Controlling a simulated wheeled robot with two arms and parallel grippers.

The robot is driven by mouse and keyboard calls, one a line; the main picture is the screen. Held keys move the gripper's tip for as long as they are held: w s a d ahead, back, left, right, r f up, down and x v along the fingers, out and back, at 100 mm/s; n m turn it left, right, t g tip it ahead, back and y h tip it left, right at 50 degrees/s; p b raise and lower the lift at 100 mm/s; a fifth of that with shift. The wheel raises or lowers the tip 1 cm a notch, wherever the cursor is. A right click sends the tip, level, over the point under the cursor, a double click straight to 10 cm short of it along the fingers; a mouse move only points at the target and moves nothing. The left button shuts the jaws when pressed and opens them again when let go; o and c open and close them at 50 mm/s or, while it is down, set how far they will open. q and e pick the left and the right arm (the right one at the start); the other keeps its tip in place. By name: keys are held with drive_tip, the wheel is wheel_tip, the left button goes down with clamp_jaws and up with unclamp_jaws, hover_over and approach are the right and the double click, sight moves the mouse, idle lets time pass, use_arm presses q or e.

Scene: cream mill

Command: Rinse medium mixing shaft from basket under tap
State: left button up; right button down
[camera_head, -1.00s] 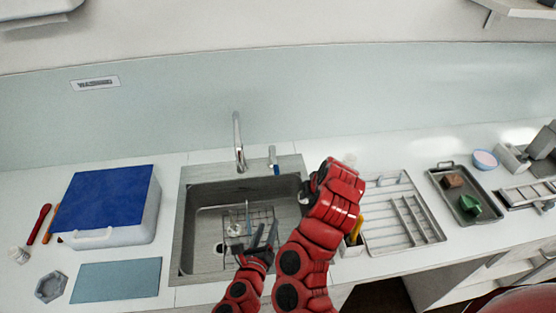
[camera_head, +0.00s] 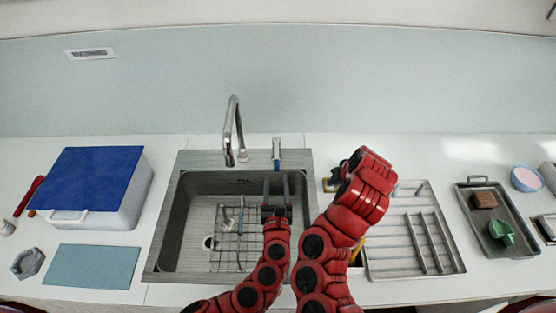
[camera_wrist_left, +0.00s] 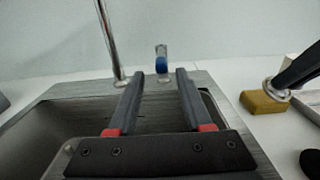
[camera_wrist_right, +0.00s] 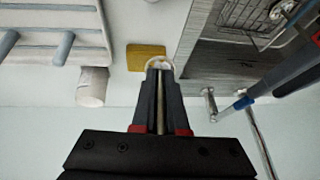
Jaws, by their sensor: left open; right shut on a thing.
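Thin upright shafts (camera_head: 241,215) stand in a wire basket (camera_head: 226,252) in the sink; I cannot tell which one is medium. The tap (camera_head: 229,135) arches over the back of the sink, and its blue-marked lever (camera_head: 276,152) stands to its right. My left gripper (camera_head: 275,183) is open and empty above the sink's right part. In the left wrist view the lever (camera_wrist_left: 161,62) shows between its fingers, beyond the tips. My right gripper (camera_wrist_right: 158,72) is shut on a thin brownish stick (camera_wrist_right: 160,105) with a pale round end, right of the sink. In the head view my arm hides it.
A yellow sponge (camera_wrist_right: 147,56) lies close to the right gripper's tips. A white cup (camera_wrist_right: 92,86) and a drying rack (camera_head: 455,262) are to the sink's right, with a tray (camera_head: 470,208) beyond. A blue-lidded box (camera_head: 95,175) and blue mat (camera_head: 92,267) are left.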

sight(276, 169)
use_arm(q)
drive_tip(key=w+p, duration=0.1)
drive_tip(key=w, duration=0.5)
drive_tip(key=shift+w+r, duration=0.1)
drive_tip(key=shift+w, duration=0.3)
drive_tip(key=shift+w+d, duration=0.1)
drive_tip(key=shift+w, duration=0.45)
drive_tip(key=shift+c, duration=0.3)
clamp_jaws()
